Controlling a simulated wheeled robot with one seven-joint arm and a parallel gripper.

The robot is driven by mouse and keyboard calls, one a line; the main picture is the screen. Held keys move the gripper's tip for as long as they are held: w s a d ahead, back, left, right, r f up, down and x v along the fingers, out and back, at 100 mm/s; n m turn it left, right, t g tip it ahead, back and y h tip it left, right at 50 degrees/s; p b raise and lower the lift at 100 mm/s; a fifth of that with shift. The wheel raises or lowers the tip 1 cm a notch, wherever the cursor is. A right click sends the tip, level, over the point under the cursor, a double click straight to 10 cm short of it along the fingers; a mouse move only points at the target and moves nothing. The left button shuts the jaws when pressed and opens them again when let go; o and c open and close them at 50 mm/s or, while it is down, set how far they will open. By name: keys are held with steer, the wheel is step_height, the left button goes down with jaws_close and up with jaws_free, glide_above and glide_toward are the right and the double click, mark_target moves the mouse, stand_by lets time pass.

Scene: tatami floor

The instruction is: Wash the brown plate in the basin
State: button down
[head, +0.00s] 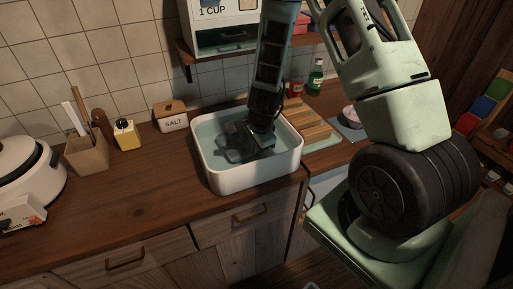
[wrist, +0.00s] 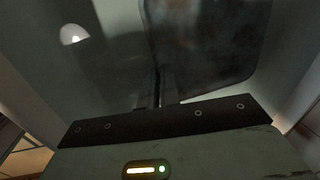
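The white basin (head: 240,179) stands on the wooden counter and holds water. My gripper (head: 262,140) points down inside the basin, and its end is low at the water. A dark shape shows in the water beside it, too dim in the head view to tell plate from shadow. In the wrist view a dark, brownish, round-cornered sheet (wrist: 205,45) stands close in front of my gripper; it may be the brown plate, but I cannot be sure. The fingertips and any grip on it are too dark to make out.
A salt box (head: 172,117), a yellow container (head: 127,134) and a utensil holder (head: 87,153) stand left of the basin. A white cooker (head: 25,170) is at the far left. A striped wooden board (head: 309,125) and a green bottle (head: 316,77) are to the right. The front-left counter is clear.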

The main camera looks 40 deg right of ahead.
steer(key=shift+d, duration=0.1)
stand_by(0.3)
steer(key=shift+s+d+b, duration=0.2)
steer(key=shift+d+b, duration=0.05)
steer(key=shift+d, duration=0.3)
steer(key=shift+s+d+b, duration=0.15)
steer(key=shift+d+b, duration=0.05)
steer(key=shift+d, duration=0.3)
steer(key=shift+w+a+p, duration=0.25)
steer(key=shift+a+p, duration=0.05)
steer(key=shift+a, duration=0.5)
steer(key=shift+w+a+p, duration=0.2)
steer(key=shift+a+p, duration=0.05)
steer(key=shift+a, duration=0.55)
steer(key=shift+w+a+p, duration=0.25)
steer(key=shift+a+p, duration=0.05)
steer(key=shift+a, duration=0.5)
steer(key=shift+d, duration=0.1)
steer(key=shift+s+d+b, duration=0.25)
steer(key=shift+d+b, duration=0.05)
steer(key=shift+d, duration=0.5)
steer(key=shift+s+d+b, duration=0.2)
steer(key=shift+d+b, duration=0.1)
steer(key=shift+d, duration=0.45)
steer(key=shift+s+d+b, duration=0.25)
steer(key=shift+d+b, duration=0.05)
steer(key=shift+d, duration=0.5)
